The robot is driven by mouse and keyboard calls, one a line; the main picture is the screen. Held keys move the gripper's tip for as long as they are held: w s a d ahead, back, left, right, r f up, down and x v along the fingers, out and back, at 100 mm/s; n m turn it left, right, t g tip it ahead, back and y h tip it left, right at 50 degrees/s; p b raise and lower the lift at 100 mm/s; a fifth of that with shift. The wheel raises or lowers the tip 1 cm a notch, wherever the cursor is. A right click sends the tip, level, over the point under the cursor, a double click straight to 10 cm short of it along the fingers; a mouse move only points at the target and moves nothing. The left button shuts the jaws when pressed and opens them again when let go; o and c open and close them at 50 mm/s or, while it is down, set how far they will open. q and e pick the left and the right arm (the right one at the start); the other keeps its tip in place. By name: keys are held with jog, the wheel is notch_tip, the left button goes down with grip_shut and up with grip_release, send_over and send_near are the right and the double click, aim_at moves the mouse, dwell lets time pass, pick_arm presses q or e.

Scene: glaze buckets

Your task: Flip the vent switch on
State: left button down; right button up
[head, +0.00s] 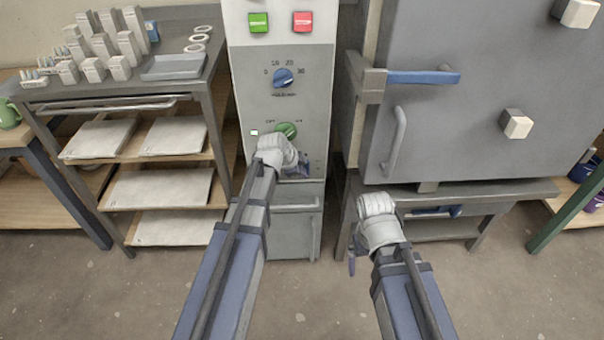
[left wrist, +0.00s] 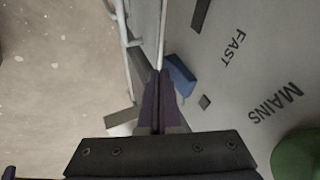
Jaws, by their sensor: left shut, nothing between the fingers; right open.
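The grey control panel (head: 245,95) stands upright in front of me. A blue switch (left wrist: 181,80) sits on its face near the word FAST in the left wrist view. The word VENT is not readable, so I cannot confirm that this is the vent switch. My left gripper (head: 284,155) is at the lower panel, just below the green knob (head: 286,130). Its dark purple fingers (left wrist: 159,80) are shut and empty, beside the blue switch; I cannot tell whether they touch it. My right gripper (head: 354,250) is open and empty, low before the kiln's stand.
Above are a blue dial (head: 283,78), a green button (head: 258,22) and a red button (head: 302,21). The large grey kiln (head: 450,120) stands right, with protruding handles. A shelf rack (head: 222,110) stands left. The floor in front is clear.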

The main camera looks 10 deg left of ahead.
pick_arm(q)
jog(key=shift+w+f+t+b, duration=0.15)
jog(key=shift+w+t+b, duration=0.15)
jog(key=shift+t, duration=0.2)
jog(key=shift+r+p, duration=0.75)
jog(key=shift+r, duration=0.1)
jog(key=shift+s, duration=0.1)
